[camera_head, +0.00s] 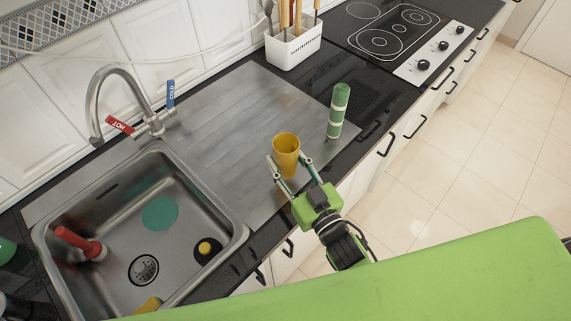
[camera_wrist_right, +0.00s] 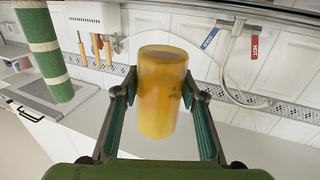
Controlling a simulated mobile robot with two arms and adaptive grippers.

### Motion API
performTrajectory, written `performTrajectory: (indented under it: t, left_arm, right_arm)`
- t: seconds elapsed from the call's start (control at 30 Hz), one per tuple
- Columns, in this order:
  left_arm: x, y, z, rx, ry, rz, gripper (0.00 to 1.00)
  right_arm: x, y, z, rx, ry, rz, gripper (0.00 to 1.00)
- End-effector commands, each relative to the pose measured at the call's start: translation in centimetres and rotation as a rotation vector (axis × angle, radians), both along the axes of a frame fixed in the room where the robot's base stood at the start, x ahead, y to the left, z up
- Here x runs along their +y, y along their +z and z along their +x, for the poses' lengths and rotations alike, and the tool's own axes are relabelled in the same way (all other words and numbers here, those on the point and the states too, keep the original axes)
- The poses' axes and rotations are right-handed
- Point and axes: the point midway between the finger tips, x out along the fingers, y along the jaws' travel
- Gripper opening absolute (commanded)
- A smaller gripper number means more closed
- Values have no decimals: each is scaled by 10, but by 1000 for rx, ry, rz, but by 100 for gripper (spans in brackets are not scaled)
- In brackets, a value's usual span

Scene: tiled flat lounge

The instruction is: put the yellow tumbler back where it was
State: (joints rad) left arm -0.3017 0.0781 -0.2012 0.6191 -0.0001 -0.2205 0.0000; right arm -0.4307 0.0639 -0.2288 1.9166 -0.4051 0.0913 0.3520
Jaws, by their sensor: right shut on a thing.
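The yellow tumbler (camera_head: 286,154) is upright over the front part of the steel draining board (camera_head: 225,110), right of the sink. My right gripper (camera_head: 289,172) is shut on it, one finger on each side. In the right wrist view the tumbler (camera_wrist_right: 160,95) stands between the two fingers of the right gripper (camera_wrist_right: 160,110). Whether its base touches the board or hangs just above it, I cannot tell. My left gripper is not in view.
A green-and-white cylinder (camera_head: 339,110) stands just right of the tumbler. The sink (camera_head: 140,230) holds a red-handled item (camera_head: 80,243) and other objects. A white utensil holder (camera_head: 293,50) stands at the back, a cooktop (camera_head: 400,38) at right. The board's middle is clear.

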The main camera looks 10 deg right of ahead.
Motion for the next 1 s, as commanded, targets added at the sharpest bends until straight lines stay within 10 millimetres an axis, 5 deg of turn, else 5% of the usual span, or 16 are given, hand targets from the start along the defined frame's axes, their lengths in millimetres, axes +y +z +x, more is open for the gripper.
performTrajectory:
  t: [0.4, 0.8, 0.83, 0.87, 1.0]
  left_arm:
    - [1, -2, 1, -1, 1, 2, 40]
    - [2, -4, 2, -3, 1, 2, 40]
    - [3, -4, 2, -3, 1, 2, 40]
    - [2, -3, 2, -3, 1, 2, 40]
    - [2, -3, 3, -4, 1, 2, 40]
  right_arm:
    - [0, -40, 10, 0, -1, 2, 13]
    - [0, -45, 10, -2, 0, 1, 13]
    - [0, -45, 10, -1, 0, 1, 44]
    - [0, -45, 10, -1, 0, 1, 51]
    - [0, -45, 9, -1, 0, 1, 55]
